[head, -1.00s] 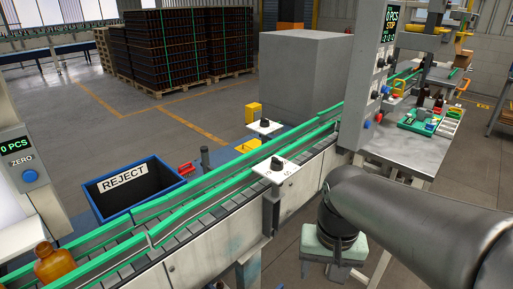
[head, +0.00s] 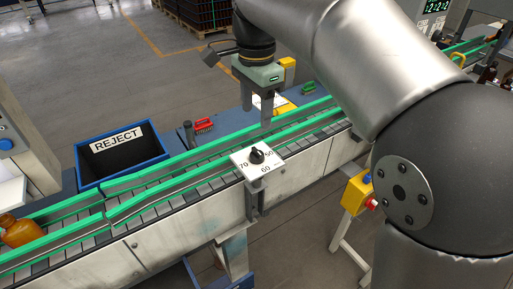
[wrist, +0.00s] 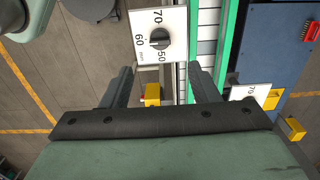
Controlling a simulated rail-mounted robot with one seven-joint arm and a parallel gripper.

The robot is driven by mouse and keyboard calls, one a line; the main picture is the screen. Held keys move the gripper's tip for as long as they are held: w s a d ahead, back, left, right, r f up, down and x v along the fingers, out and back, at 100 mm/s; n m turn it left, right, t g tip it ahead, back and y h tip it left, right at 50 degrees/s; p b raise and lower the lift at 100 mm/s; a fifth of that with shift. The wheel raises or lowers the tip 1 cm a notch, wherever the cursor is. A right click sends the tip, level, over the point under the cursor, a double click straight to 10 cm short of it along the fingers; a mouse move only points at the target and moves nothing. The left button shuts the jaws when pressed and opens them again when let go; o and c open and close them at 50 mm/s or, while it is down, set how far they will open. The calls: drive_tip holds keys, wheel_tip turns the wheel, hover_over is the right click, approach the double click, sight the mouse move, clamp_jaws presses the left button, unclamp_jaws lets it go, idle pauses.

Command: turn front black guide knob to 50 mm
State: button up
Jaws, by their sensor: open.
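The front black guide knob (head: 257,155) sits on a white dial plate (head: 244,168) marked 50, 60 and 70, at the near side of the conveyor. The knob (wrist: 160,39) also shows in the wrist view, ahead of the fingers and roughly centred between them. I cannot tell which mark its pointer meets. My gripper (head: 253,102) is open and empty, pointing down above the far side of the conveyor, apart from the knob. Its two dark fingers (wrist: 160,68) are spread in the wrist view. A second white dial plate (wrist: 236,92) is partly hidden behind the gripper.
Green guide rails (head: 160,175) run along the conveyor beside the knob. A blue REJECT bin (head: 122,155) stands behind it. An amber bottle (head: 18,231) is on the belt at left. A yellow box with a red button (head: 357,193) stands at right.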

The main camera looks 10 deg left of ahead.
sight(257, 150)
wheel_tip(257, 150, down, 12)
drive_tip(key=shift+d+r+p, duration=0.1)
drive_tip(key=shift+p, duration=0.3)
drive_tip(key=shift+c, duration=0.3)
drive_tip(key=c, duration=0.9)
